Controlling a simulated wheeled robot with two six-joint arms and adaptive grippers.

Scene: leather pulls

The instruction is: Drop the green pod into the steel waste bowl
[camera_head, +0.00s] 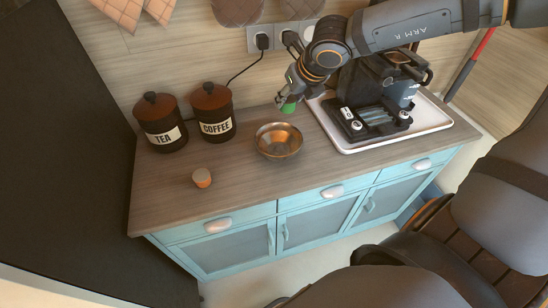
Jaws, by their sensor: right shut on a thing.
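My right gripper (287,103) reaches in from the upper right and is shut on the green pod (289,108). The pod shows just below the fingertips, partly covered by them. The steel waste bowl (263,146) stands on the wooden counter, below and slightly left of the pod in the picture. The pod is outside the bowl's outline, near its far right rim. Its exact height over the counter is hard to tell. The bowl's visible inside looks empty. My left gripper is not in view.
Dark TEA (161,122) and COFFEE (212,112) canisters stand at the back left. A coffee machine (362,90) sits on a white tray (434,122) at right. The front-middle counter (250,183) is clear.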

